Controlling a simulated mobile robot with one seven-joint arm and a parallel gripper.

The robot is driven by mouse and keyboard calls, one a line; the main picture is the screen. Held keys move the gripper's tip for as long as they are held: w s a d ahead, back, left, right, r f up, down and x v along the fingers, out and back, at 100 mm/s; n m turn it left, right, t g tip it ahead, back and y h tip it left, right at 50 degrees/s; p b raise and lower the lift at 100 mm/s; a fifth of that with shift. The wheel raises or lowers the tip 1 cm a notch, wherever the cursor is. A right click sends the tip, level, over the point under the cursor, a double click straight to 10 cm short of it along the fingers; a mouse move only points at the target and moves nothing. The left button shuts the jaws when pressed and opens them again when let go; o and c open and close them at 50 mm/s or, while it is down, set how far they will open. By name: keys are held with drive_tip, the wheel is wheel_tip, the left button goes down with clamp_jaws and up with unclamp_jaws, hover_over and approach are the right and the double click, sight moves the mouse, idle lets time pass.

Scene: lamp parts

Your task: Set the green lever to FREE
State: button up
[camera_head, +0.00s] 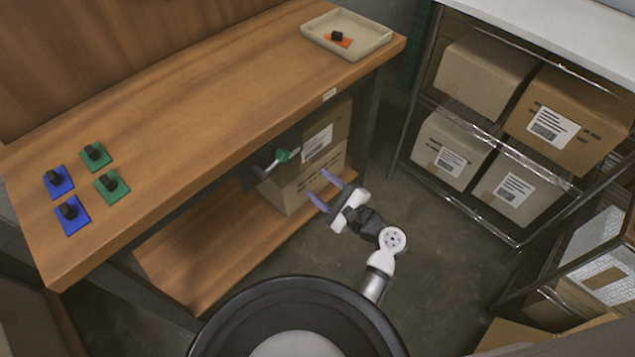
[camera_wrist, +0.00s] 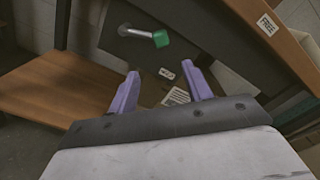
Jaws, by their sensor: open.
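The green lever has a green knob (camera_head: 282,155) on a grey metal shaft and is mounted on a dark panel under the bench's front edge. In the wrist view its knob (camera_wrist: 161,38) is at the right end of the shaft, clear of both fingers. A label reading FREE (camera_wrist: 267,24) is on the wooden bench edge, right of and apart from the knob. A second small label (camera_wrist: 166,73) sits below the knob; its text is unreadable. My gripper (camera_head: 324,189) is open and empty, in front of and to the right of the lever, with its purple fingers (camera_wrist: 162,78) pointing towards the panel.
The wooden bench (camera_head: 200,110) holds several blue and green plates with black knobs and a beige tray (camera_head: 347,35). Cardboard boxes (camera_head: 300,185) stand on its lower shelf near my gripper. A metal rack (camera_head: 480,215) with boxes stands at right. The floor between is clear.

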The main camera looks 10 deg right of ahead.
sight(286, 159)
drive_tip(key=w+a+n+p, duration=0.1)
drive_tip(key=w+a+n, duration=0.1)
drive_tip(key=n, duration=0.4)
drive_tip(key=w+a+n+p, duration=0.1)
drive_tip(key=w+a+n, duration=0.2)
drive_tip(key=n, duration=0.3)
drive_tip(key=w+a+n+p, duration=0.1)
drive_tip(key=w+a+n, duration=0.1)
drive_tip(key=w+n, duration=0.2)
drive_tip(key=shift+w+a+r+n+p, duration=0.2)
drive_tip(key=shift+n, duration=0.6)
drive_tip(key=shift+w+a+r+n+p, duration=0.15)
drive_tip(key=shift+a+n, duration=0.05)
drive_tip(key=shift+n, duration=0.6)
clamp_jaws()
